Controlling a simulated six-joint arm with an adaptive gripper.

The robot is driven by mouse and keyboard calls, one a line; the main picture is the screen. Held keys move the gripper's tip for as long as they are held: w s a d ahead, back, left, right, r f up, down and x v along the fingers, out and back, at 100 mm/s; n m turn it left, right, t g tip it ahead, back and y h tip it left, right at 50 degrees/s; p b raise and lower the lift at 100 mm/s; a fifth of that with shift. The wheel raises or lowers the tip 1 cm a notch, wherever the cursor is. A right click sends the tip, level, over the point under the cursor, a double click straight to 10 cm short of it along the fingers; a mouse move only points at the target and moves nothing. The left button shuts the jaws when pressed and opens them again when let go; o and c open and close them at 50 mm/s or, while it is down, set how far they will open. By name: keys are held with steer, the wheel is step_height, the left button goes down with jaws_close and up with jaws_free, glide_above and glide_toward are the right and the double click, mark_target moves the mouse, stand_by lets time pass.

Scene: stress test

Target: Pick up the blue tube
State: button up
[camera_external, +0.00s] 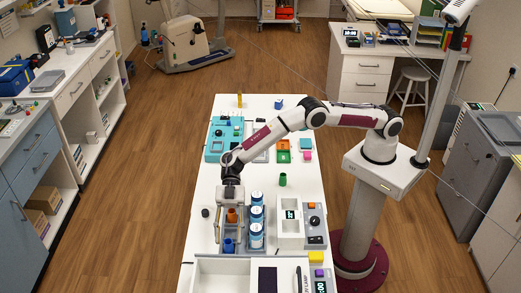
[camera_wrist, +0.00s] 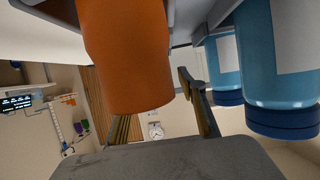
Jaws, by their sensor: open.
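A small blue tube (camera_external: 228,246) stands on the front left part of the white table, in or beside a grey rack. My gripper (camera_external: 229,232) points down over this part of the table, close to the blue tube; the exact gap is unclear. Its fingers (camera_wrist: 160,112) are apart in the wrist view, with nothing visible held between them. An orange tube (camera_external: 231,215) stands just behind the blue one and looms large in the wrist view (camera_wrist: 125,55). I cannot make out the blue tube in the wrist view.
Blue bottles with white labels (camera_external: 256,228) stand in a row just right of my gripper, also close in the wrist view (camera_wrist: 277,55). A white box (camera_external: 290,222) and a green cup (camera_external: 282,180) are further right. A teal tray (camera_external: 214,151) lies behind.

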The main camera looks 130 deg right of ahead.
steer(key=c, duration=1)
steer(key=shift+r, duration=5.05)
